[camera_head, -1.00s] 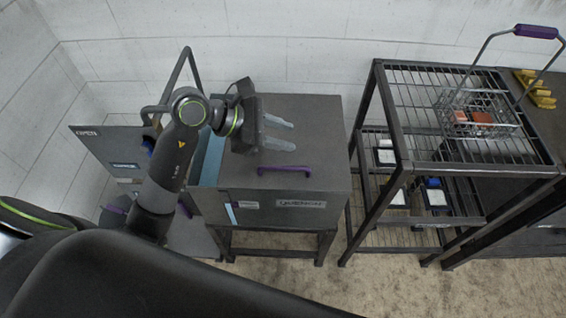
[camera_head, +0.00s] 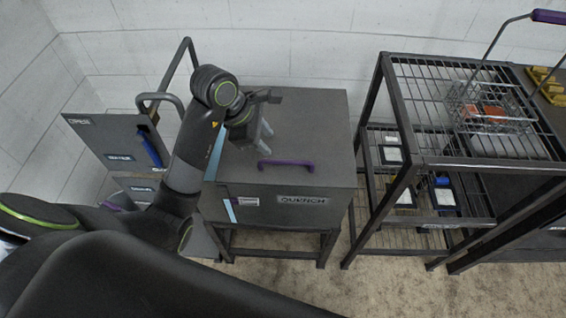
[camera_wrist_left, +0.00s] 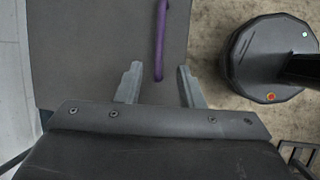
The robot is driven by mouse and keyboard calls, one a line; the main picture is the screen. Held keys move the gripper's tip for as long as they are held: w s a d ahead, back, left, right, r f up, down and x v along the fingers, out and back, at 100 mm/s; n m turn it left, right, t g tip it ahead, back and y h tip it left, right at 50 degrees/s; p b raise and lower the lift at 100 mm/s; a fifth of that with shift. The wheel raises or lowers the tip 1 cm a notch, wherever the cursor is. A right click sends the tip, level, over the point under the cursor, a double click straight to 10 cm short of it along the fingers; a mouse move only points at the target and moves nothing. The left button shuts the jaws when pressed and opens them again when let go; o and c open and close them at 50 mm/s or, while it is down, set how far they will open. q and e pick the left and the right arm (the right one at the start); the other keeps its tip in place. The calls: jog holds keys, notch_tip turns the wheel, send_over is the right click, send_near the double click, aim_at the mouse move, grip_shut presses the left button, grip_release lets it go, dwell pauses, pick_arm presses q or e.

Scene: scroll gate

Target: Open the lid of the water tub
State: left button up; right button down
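The water tub (camera_head: 270,207) is a dark grey box labelled QUENCH on a black stand, left of centre in the head view. Its flat lid (camera_head: 315,125) is down and has a purple bar handle (camera_head: 286,163) near the front edge. My left gripper (camera_head: 266,132) is above the lid, behind and left of the handle, with its fingers pointing down. In the left wrist view my left gripper (camera_wrist_left: 159,70) is open and empty. The purple handle (camera_wrist_left: 160,40) shows beyond and between its fingertips, apart from them. My right gripper is not in view.
A black wire rack (camera_head: 430,160) stands right of the tub. A wire basket (camera_head: 490,115) with a purple-gripped handle and orange pieces sits on it. A grey cabinet (camera_head: 105,140) with an OPEN label stands at the left. Floor shows between tub and rack.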

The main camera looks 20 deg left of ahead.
aim_at(286, 161)
pick_arm(q)
jog(key=b+x, duration=0.6)
jog(key=x, duration=0.2)
jog(key=shift+f, duration=0.25)
jog(key=shift+w+d+f, duration=0.15)
jog(key=shift+d+f, duration=0.05)
jog(key=shift+f, duration=0.05)
jog(key=shift+x, duration=0.95)
grip_shut()
